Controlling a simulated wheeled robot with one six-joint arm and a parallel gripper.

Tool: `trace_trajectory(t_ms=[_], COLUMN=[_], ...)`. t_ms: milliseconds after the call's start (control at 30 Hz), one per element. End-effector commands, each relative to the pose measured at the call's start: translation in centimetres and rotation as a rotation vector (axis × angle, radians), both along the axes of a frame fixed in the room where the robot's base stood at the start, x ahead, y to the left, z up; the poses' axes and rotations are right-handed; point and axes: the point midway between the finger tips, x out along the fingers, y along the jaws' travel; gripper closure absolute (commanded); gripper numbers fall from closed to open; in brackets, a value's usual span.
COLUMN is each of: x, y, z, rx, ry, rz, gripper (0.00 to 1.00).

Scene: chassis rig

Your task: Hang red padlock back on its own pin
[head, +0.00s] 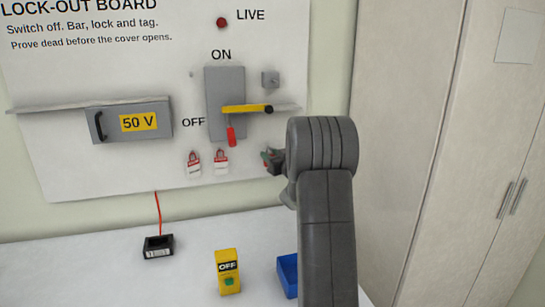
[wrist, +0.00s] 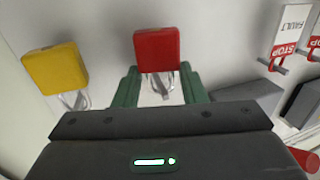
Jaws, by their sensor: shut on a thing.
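The red padlock (wrist: 157,50) shows in the wrist view between the green fingertips of my gripper (wrist: 160,80). My gripper is shut on it, with its red body reaching beyond the fingers and its metal shackle between them. Thin metal shows near the shackle; I cannot tell whether the shackle is around a pin or only in front of it. In the head view my gripper (head: 270,157) is at the lower right of the lock-out board (head: 110,65), and my arm hides most of the padlock there.
A yellow padlock (wrist: 55,68) hangs beside the red one in the wrist view. Two red-and-white tags (head: 193,162) (head: 221,160) hang on the board below the switch box (head: 225,85) with its yellow lever (head: 245,108). A yellow tester (head: 228,272) and a blue tray (head: 288,275) stand below.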

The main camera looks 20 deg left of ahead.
Motion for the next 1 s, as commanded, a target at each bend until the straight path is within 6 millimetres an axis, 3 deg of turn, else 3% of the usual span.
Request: trace_trajectory(t_ms=[333, 367, 467, 767, 1000], x=[0.0, 0.0, 0.0, -0.1, -1.8], y=[0.0, 0.0, 0.0, -0.1, -2.4], z=[0.0, 0.0, 0.0, 0.0, -0.1], rx=[0.001, 0.001, 0.001, -0.001, 0.0], ry=[-0.001, -0.001, -0.001, 0.001, 0.0], rz=[0.0, 0.0, 0.0, -0.001, -0.003], gripper=[0.87, 0.56, 0.37, 0.37, 0.37])
